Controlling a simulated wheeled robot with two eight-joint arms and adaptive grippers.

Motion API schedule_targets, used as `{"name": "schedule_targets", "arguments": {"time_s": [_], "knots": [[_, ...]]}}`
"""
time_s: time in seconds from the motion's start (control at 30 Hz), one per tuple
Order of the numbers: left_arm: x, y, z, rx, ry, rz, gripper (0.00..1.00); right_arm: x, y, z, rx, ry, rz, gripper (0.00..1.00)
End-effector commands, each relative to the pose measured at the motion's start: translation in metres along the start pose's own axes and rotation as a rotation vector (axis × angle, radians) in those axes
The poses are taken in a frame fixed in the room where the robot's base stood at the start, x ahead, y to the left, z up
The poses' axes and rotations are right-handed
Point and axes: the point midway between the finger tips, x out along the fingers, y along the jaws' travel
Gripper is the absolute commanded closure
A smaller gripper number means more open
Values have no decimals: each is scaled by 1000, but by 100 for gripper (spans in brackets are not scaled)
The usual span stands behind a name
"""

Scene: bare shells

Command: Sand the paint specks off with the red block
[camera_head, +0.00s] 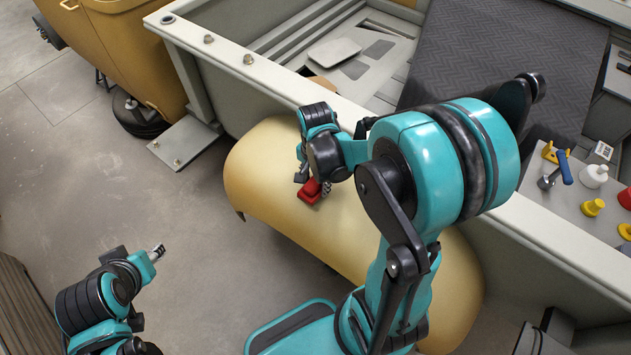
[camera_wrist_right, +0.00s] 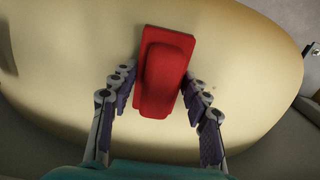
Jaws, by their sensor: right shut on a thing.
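The red block (camera_head: 310,191) is at the curved cream-yellow panel (camera_head: 262,165), near its upper middle in the head view. My right gripper (camera_head: 316,186) is shut on the block, with a finger on each side of its raised handle. In the right wrist view the block (camera_wrist_right: 165,75) sits between the fingers, its wide base toward the panel (camera_wrist_right: 65,60). I cannot tell whether it presses on the surface. I cannot make out the paint specks clearly; the arm and block cover part of the panel. My left gripper (camera_head: 156,252) is away from the panel over the floor, seemingly empty.
A grey-walled bed (camera_head: 270,80) runs behind the panel. At the right a ledge holds a blue-handled tool (camera_head: 557,172), a white bottle (camera_head: 594,175) and a yellow piece (camera_head: 592,207). A yellow body (camera_head: 130,50) stands upper left. The floor (camera_head: 90,165) on the left is clear.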

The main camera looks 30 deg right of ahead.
Motion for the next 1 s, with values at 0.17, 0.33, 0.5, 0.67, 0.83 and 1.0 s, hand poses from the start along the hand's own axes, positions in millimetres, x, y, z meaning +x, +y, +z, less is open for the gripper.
{"name": "schedule_targets", "arguments": {"time_s": [0.17,0.33,0.5,0.67,0.83,1.0], "knots": [[0,0,0,0,0,0,60,0,0,-2,1,0,0,76],[2,0,1,0,0,0,60,0,0,-13,2,0,0,76],[3,0,2,0,0,0,60,-1,0,-29,2,0,0,76],[4,0,3,0,0,0,60,-1,0,-35,1,0,0,76],[6,0,4,0,0,0,60,0,0,-43,2,0,0,76],[9,0,6,0,0,0,60,2,0,-59,2,0,0,76]]}}
